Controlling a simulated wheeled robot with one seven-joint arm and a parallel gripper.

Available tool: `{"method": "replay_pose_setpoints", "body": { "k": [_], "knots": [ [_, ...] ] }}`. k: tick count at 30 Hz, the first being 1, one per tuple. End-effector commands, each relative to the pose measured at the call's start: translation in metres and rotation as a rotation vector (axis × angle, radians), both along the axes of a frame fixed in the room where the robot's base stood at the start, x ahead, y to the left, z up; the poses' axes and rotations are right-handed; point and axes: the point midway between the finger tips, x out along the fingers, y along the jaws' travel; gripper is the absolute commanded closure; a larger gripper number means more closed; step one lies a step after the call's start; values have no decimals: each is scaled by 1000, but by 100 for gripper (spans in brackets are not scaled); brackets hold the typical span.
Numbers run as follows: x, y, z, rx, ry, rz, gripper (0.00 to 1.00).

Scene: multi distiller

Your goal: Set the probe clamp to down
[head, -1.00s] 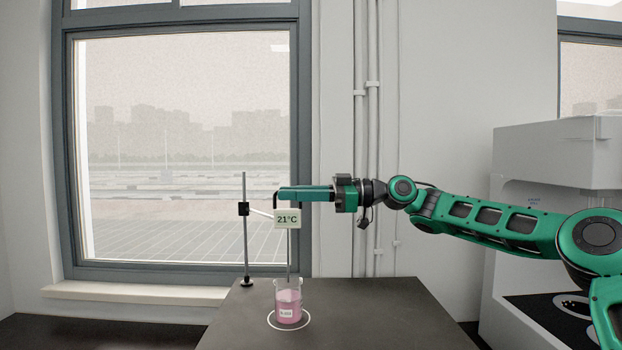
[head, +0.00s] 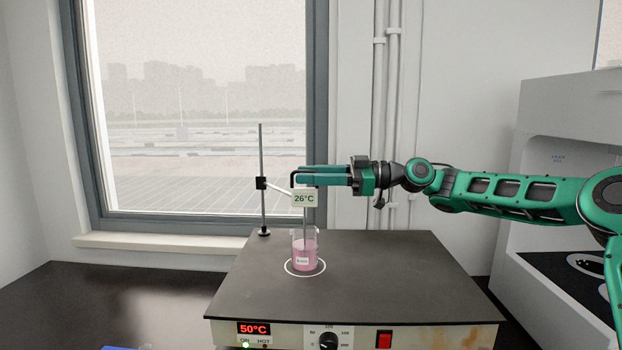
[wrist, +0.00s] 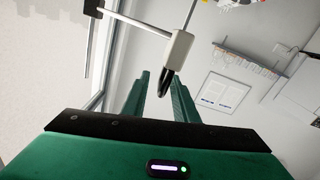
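The probe clamp is a dark block (head: 261,183) on an upright metal rod (head: 261,145), a little below the rod's middle. Its light arm carries a white box (head: 305,199) reading 26°C, also in the wrist view (wrist: 179,46). A thin probe runs from the box down into a glass beaker (head: 304,252) of pink liquid. A black handle (wrist: 168,84) bends from the box. My gripper (head: 297,176) is level just above the box, fingertips at the handle. In the wrist view its green fingers (wrist: 159,88) stand apart, with the handle at their tips; contact cannot be told.
The beaker stands inside a white ring on a dark hotplate (head: 380,285). Its front panel shows 50°C (head: 253,328), a lit green ON light, a knob (head: 328,341) and a red switch (head: 384,339). A large grey machine (head: 565,120) stands to the right.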

Motion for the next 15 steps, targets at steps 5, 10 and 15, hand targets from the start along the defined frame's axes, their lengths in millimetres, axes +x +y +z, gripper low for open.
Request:
{"method": "replay_pose_setpoints", "body": {
  "k": [5,10,15],
  "knots": [
    [0,-6,1,1,-1,0,74],
    [2,-30,0,0,-1,-2,74],
    [4,-63,0,0,0,-2,74]
  ]
}}
